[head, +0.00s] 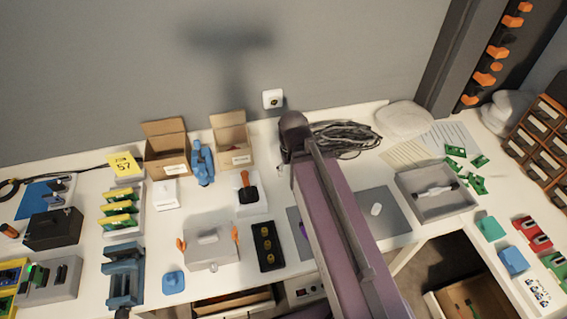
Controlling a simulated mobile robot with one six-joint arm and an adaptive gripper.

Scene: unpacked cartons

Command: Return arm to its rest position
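My arm (335,215) crosses the head view as a long mauve link with a dark rail. It runs from the bottom edge, right of the middle, up to a dark rounded joint (293,125) in front of the wall. It hides part of the white table (400,222) and the things behind it. My gripper does not show in the head view, so I cannot see its fingers or whether they hold anything.
Open cartons (165,148), a blue vise (124,275) and a grey fixture (210,248) stand left of my arm. A coil of cable (345,137), a grey tray (434,205) and orange bins (540,130) are to the right. A grey mat (383,222) holds one small white piece.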

